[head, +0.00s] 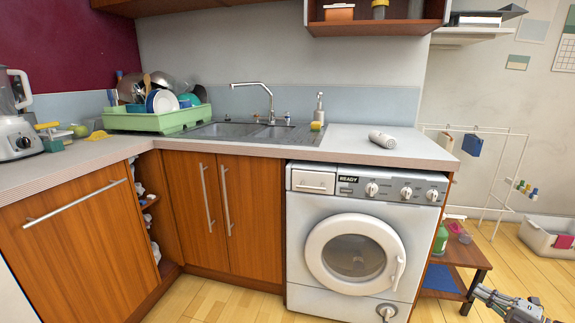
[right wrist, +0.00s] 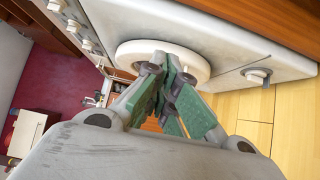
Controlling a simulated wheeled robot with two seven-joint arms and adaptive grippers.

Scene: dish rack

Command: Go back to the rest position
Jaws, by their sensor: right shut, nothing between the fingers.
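My right gripper (head: 510,304) shows at the lower right corner of the head view, low over the floor and to the right of the washing machine (head: 305,240). In the right wrist view its green-padded fingers (right wrist: 163,82) are closed together with nothing between them. The washing machine's round door (right wrist: 185,60) appears behind the fingers in that view, and I cannot tell the exact gap. My left gripper is not in either view.
A small wooden side table (head: 465,262) with a green bottle (head: 440,241) stands right of the washing machine. A white drying rack (head: 510,175) and a white basket (head: 540,240) are farther right. The dish rack (head: 155,120) sits on the counter. Floor in front is clear.

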